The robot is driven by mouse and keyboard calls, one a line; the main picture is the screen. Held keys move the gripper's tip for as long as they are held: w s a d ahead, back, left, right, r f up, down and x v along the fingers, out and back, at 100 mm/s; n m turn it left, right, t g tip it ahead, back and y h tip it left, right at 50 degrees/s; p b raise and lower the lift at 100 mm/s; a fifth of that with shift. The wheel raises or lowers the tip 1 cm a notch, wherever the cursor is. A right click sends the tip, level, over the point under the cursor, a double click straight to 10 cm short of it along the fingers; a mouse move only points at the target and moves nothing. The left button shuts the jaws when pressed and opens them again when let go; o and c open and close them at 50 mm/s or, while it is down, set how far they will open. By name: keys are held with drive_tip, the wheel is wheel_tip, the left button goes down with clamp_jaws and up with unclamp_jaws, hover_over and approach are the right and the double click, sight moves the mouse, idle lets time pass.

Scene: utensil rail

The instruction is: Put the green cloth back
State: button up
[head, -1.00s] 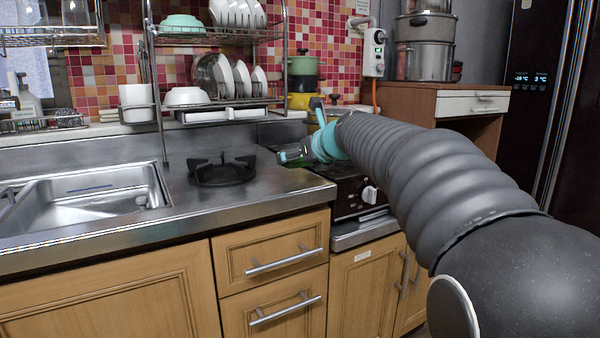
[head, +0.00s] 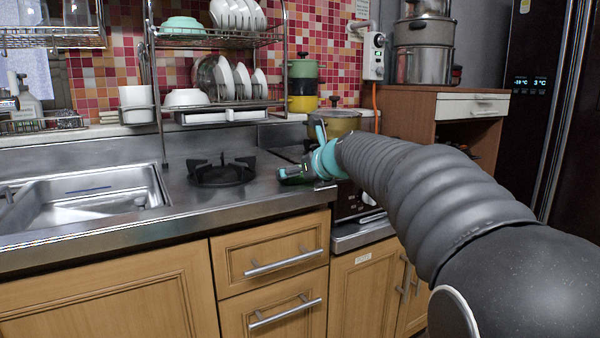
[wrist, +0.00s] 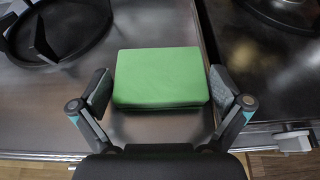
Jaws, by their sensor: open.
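The green cloth (wrist: 158,76) is a folded block lying on the steel counter in the wrist view. It sits ahead of and between my gripper's fingers, nearer the right edge of the counter. My gripper (wrist: 160,95) is open, with one finger at the left side of the cloth and the other at its right side. I cannot tell whether either finger touches it. In the head view my gripper (head: 290,174) is low over the counter, and only a small dark green patch of the cloth shows there.
A black burner grate (head: 222,170) stands left of my gripper. The stove (head: 352,200) is to the right, with a pot (head: 335,122) behind. A sink (head: 90,195) is at left, and a dish rack (head: 218,100) stands at the back.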

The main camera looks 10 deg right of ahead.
drive_tip(key=shift+r, duration=0.15)
drive_tip(key=shift+s+r, duration=0.15)
drive_tip(key=shift+s, duration=0.05)
drive_tip(key=v, duration=1.2)
drive_tip(key=s+a+f+n+g+h, duration=0.1)
drive_tip(key=s+f+n+g+h, duration=0.1)
drive_tip(key=s+f+n, duration=1.1)
drive_tip(key=s+a+f+n+g+h, duration=0.2)
drive_tip(key=s+f+n+g, duration=0.3)
drive_tip(key=s+f+n, duration=0.9)
drive_tip(key=s+n, duration=0.2)
drive_tip(key=n, duration=0.3)
drive_tip(key=shift+a+p, duration=0.2)
drive_tip(key=shift+p, duration=0.15)
